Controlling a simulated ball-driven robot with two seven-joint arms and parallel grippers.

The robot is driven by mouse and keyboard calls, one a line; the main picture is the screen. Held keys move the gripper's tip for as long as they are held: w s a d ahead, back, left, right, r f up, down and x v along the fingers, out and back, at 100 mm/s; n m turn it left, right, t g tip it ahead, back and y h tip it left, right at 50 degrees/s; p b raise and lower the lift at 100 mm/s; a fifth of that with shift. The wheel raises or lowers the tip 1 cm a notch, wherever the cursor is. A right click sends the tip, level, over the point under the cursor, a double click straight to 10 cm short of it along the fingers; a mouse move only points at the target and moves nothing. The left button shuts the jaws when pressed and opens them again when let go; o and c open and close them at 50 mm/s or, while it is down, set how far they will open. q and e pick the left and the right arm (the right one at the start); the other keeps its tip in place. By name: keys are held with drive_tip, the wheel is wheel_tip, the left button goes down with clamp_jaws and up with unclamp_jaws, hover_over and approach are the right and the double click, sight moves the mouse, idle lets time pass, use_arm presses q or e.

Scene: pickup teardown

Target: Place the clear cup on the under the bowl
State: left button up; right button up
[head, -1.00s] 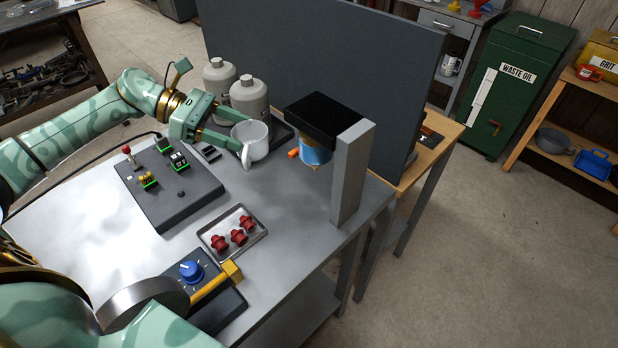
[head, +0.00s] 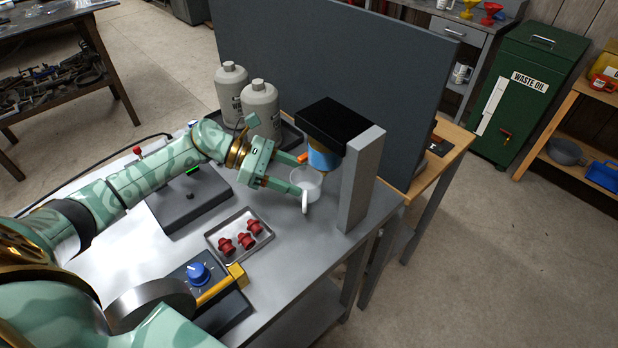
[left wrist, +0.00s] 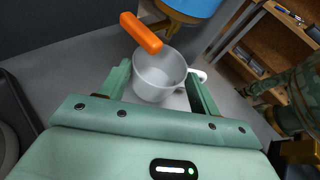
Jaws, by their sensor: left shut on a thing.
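The clear cup (head: 309,187), a pale mug with a handle, is between the fingers of my left gripper (head: 299,174), which is shut on it. In the left wrist view the cup (left wrist: 158,80) looks upright and empty, with its handle to the right. The blue bowl (head: 322,160) hangs below a black arm (head: 334,120) on a grey post. It shows at the top of the left wrist view (left wrist: 190,6), with an orange lever (left wrist: 141,33) across the cup's rim. The cup is close to the bowl, low in front of it; I cannot tell whether it touches the bench.
The grey post (head: 361,185) stands right of the cup near the bench edge. Two grey bottles (head: 259,108) stand behind my left arm. A tray (head: 262,237) with red parts and a blue-knob box (head: 198,273) lie in front. A dark panel (head: 330,70) closes the back.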

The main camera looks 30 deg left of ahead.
sight(321, 180)
use_arm(q)
drive_tip(key=d, duration=0.2)
drive_tip(key=w+d, duration=0.1)
drive_tip(key=d, duration=0.1)
drive_tip(key=shift+w+r+p, duration=0.1)
drive_tip(key=shift+w+p, duration=0.1)
drive_tip(key=shift+p, duration=0.1)
drive_tip(key=shift+f, duration=0.6)
drive_tip(key=shift+a+f, duration=0.1)
drive_tip(key=shift+f, duration=0.1)
drive_tip(key=o, duration=1.1)
drive_tip(key=shift+c, duration=0.2)
drive_tip(key=shift+r, duration=0.2)
drive_tip(key=v, duration=1.2)
drive_tip(key=shift+b, duration=0.4)
